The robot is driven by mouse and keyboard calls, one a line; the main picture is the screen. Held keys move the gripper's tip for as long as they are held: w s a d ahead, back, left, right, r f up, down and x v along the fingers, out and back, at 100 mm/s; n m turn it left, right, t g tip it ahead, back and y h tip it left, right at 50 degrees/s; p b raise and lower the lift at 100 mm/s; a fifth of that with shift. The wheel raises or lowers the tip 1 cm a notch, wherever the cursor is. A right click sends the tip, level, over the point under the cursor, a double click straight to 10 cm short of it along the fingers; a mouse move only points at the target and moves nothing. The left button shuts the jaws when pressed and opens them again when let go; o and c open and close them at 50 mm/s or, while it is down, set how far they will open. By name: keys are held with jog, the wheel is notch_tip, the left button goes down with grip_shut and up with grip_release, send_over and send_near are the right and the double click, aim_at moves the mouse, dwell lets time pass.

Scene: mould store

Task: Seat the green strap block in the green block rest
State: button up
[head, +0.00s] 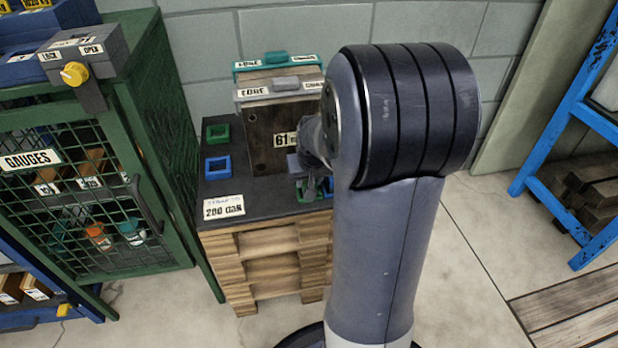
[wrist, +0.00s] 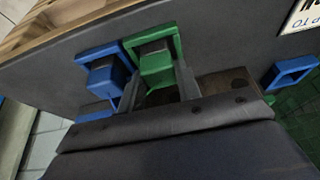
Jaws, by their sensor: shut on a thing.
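The green strap block (wrist: 157,68) is between the fingers of my gripper (wrist: 160,92) in the wrist view, and the gripper is shut on it. A green square frame, the green block rest (wrist: 176,42), surrounds the block's far end in that view. I cannot tell whether the block is fully down in it. In the head view my gripper (head: 308,186) is low at the right of the standing mould, mostly hidden by my arm.
A blue block (wrist: 102,80) shows inside a blue frame (wrist: 88,53) close beside the green one. Empty green (head: 217,132) and blue (head: 217,167) frames are on the stand's left side. The mould (head: 265,135) stands between. A green cage cabinet (head: 90,200) is at left.

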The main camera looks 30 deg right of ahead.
dwell(0.3)
jog(key=o, duration=1)
jog(key=shift+r, duration=0.1)
jog(key=p+v, duration=0.4)
jog(key=v, duration=0.6)
jog(key=shift+s+a+r, duration=0.1)
jog(key=shift+s+r, duration=0.1)
jog(key=shift+r, duration=0.05)
jog(key=b+x, duration=0.1)
jog(key=x, duration=0.4)
jog(key=b+x, duration=0.2)
jog(key=x, duration=0.3)
jog(key=shift+w+r, duration=0.1)
jog(key=shift+w, duration=0.15)
jog(key=shift+s+r+p, duration=0.1)
jog(key=shift+r+p, duration=0.2)
jog(key=shift+r, duration=0.35)
jog(key=shift+f, duration=0.1)
